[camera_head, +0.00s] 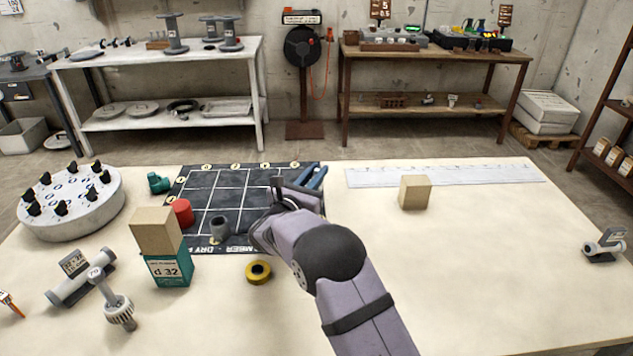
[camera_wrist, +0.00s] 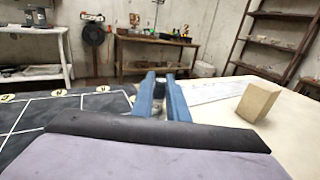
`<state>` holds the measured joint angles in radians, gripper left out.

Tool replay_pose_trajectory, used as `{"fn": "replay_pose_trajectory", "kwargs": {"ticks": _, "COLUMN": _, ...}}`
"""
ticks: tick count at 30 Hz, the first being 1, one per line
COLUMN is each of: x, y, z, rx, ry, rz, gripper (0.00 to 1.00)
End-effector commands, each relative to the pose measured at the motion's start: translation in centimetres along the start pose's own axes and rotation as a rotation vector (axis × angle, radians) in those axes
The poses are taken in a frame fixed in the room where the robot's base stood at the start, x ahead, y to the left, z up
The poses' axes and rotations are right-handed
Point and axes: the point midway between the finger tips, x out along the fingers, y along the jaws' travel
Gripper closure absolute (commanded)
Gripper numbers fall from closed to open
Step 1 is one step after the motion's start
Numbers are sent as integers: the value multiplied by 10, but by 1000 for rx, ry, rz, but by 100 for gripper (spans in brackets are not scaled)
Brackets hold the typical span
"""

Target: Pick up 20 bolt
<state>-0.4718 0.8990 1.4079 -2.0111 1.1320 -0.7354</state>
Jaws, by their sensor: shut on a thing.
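My gripper (camera_head: 314,178) is over the back right corner of the dark gridded mat, its blue fingers pointing away from me. In the wrist view the two blue fingers (camera_wrist: 161,84) are close together, with a small grey piece (camera_wrist: 159,87) between them. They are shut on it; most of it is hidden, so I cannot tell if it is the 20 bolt. A grey bolt-like part with a ribbed end (camera_head: 119,308) lies at the front left of the table, apart from my gripper. A round tag at its top seems to read 20 or 70.
The dark mat (camera_head: 196,198) holds a red cylinder (camera_head: 182,212) and a grey ring (camera_head: 219,228). A wooden block (camera_head: 156,231) sits on a green box (camera_head: 168,268). A yellow ring (camera_head: 258,271) is in front. Another block (camera_head: 415,192) stands right, by a ruler (camera_head: 450,173).

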Motion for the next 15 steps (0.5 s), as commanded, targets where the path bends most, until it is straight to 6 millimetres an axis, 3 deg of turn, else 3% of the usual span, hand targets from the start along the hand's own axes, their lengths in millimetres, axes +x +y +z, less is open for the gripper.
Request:
{"fn": "replay_pose_trajectory", "kwargs": {"ticks": 6, "x": 0, "y": 0, "z": 41, "rx": 5, "ry": -4, "rz": 0, "gripper": 100}}
{"fn": "replay_pose_trajectory", "kwargs": {"ticks": 15, "x": 0, "y": 0, "z": 70, "rx": 3, "ry": -2, "rz": -1, "gripper": 100}}
